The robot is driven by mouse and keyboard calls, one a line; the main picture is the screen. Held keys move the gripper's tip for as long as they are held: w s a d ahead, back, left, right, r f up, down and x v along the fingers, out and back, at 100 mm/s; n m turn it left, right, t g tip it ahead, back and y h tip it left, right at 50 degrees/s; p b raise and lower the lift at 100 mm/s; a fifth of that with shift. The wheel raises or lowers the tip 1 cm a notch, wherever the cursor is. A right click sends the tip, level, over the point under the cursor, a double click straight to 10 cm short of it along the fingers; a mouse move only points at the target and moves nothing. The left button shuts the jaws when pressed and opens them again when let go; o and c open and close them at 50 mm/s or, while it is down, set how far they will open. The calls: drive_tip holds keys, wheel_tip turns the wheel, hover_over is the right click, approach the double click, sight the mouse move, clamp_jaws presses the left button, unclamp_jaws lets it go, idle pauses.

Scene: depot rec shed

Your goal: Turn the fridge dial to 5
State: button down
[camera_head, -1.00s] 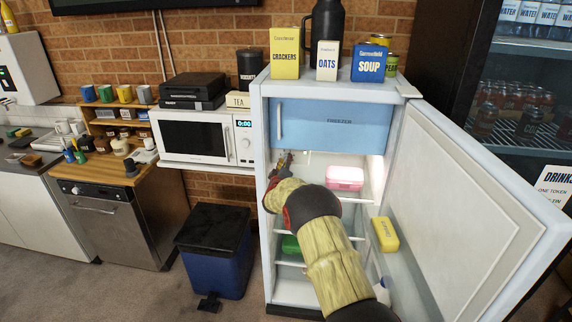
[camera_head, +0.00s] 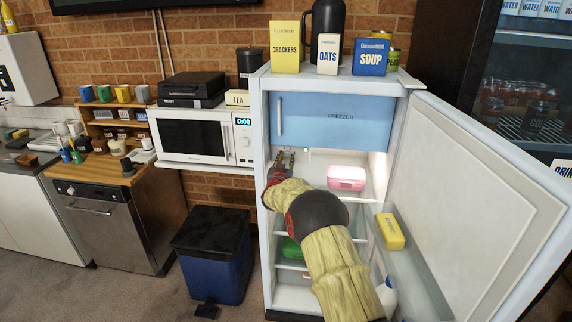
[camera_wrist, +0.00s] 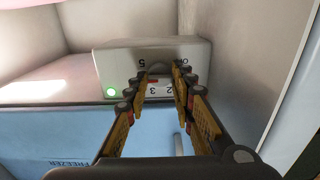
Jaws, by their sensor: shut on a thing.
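The fridge (camera_head: 262,200) stands with its door open. In the wrist view, which is upside down, a pale control box (camera_wrist: 110,62) carries the marks 5, 3, 2 and what looks like OFF. A small green light (camera_wrist: 112,92) glows on it and also shows in the head view (camera_head: 306,150). My gripper (camera_wrist: 163,72) is shut on the dial (camera_wrist: 161,69), which lies between its fingertips and is mostly hidden. I cannot read which mark the dial points to. In the head view my gripper (camera_head: 285,158) is inside the fridge, just below the blue freezer door (camera_head: 335,120).
The open fridge door (camera_head: 475,190) fills the right side, with a yellow box (camera_head: 389,232) on its shelf. A pink box (camera_head: 346,178) stands on the shelf right of my gripper. The fridge's left wall is close to my gripper. A microwave (camera_head: 192,136) stands left.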

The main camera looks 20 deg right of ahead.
drive_tip(key=m+b, duration=0.1)
drive_tip(key=m, duration=0.1)
drive_tip(key=shift+f+m+b, duration=0.25)
drive_tip(key=shift+m+b, duration=0.1)
drive_tip(key=shift+m, duration=0.05)
drive_tip(key=shift+r+m+b, duration=0.1)
drive_tip(key=shift+m+b, duration=1.15)
drive_tip(key=shift+m, duration=0.85)
drive_tip(key=c, duration=1.5)
unclamp_jaws()
drive_tip(key=shift+r, duration=0.1)
drive_tip(key=v, duration=1.2)
